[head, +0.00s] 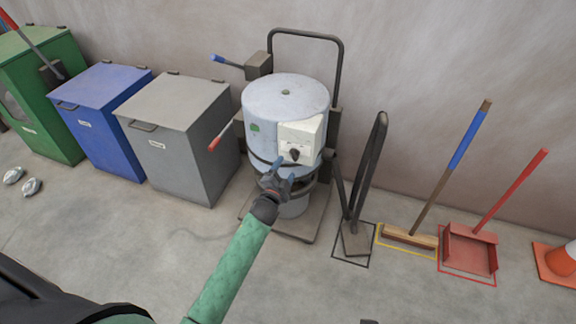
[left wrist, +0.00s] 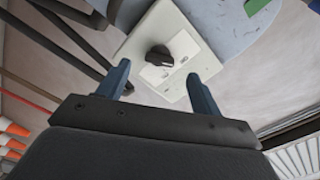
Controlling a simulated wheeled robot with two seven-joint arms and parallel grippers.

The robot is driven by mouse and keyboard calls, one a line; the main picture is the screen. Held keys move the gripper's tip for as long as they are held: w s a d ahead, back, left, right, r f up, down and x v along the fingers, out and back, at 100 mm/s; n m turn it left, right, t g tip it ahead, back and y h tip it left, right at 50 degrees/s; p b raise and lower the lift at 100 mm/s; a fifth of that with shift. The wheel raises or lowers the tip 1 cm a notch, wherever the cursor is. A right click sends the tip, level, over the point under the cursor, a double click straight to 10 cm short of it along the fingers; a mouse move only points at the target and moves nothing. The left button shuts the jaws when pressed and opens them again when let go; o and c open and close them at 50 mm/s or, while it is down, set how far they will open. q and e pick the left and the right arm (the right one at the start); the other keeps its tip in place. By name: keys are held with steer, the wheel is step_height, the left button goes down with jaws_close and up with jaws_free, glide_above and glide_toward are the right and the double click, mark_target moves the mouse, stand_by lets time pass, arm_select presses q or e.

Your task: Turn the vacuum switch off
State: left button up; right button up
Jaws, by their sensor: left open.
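The vacuum (head: 262,100) is a pale blue-grey drum on a dark stand against the wall. Its white switch plate (head: 301,136) faces me and carries a black rotary switch knob (head: 294,154). In the left wrist view the knob (left wrist: 159,55) sits on the white plate (left wrist: 181,45), beyond and between my fingertips. My left gripper (head: 279,174) is open just below the plate in the head view. Its two blue fingers (left wrist: 158,84) are apart with nothing between them, and the knob does not look touched. My right gripper is not in view.
Grey (head: 180,110), blue (head: 98,95) and green (head: 38,70) bins stand to the left. A red-tipped lever (head: 219,136) sticks out left of the drum. A broom (head: 410,238), red dustpan (head: 470,248) and orange cone (head: 562,259) are at right. The front floor is mostly clear.

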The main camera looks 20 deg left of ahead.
arm_select(q)
steer(key=shift+s, duration=0.85)
